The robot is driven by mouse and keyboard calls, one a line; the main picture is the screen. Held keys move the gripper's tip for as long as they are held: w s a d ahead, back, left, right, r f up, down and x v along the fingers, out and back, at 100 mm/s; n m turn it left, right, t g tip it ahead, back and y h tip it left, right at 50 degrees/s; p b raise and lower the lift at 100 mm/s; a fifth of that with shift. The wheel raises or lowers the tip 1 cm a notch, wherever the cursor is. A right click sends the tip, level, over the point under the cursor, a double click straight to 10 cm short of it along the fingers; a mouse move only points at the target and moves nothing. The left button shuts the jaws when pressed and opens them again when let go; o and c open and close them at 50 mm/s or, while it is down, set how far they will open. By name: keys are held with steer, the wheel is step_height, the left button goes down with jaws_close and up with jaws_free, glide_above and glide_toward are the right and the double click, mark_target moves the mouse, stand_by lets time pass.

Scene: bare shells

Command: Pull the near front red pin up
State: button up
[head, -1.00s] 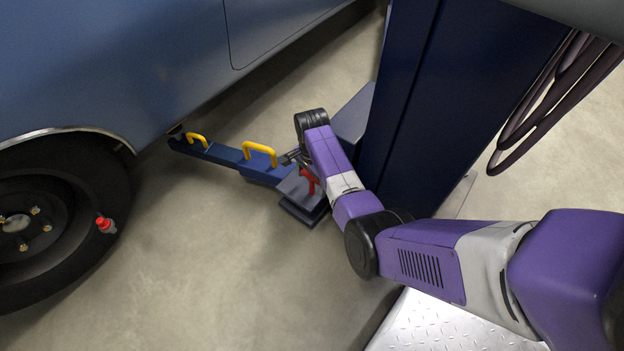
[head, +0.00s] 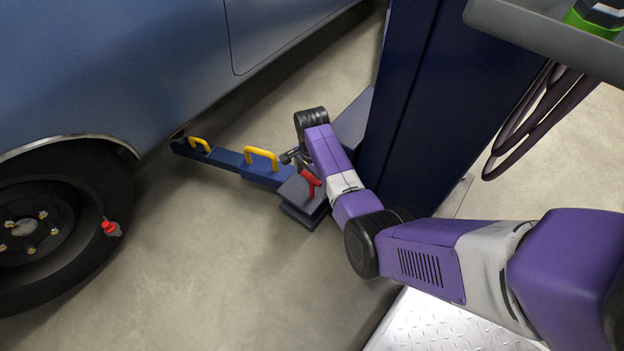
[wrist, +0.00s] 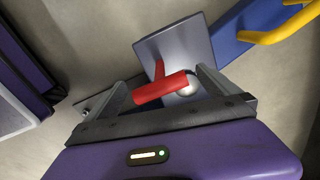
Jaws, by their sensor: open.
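The red pin (head: 311,182) has a T-shaped handle and stands at the dark blue lift arm's pivot block, beside the column. In the wrist view the red pin's crossbar (wrist: 160,88) lies between the two grey fingers of my gripper (wrist: 162,80). The fingers are spread apart, and I see no clear grip on the bar. A red stem shows behind the bar. In the head view my gripper (head: 291,156) is low by the pin, partly hidden behind my wrist.
The lift arm (head: 262,174) with yellow handles (head: 261,155) reaches under the blue car (head: 120,70). The dark blue column (head: 430,100) stands close on the right, with hanging hoses (head: 535,115). A tyre (head: 60,270) is at left. Floor between is clear.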

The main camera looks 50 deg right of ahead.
step_height(320, 180, up, 7)
steer(key=p, duration=0.3)
stand_by(0.5)
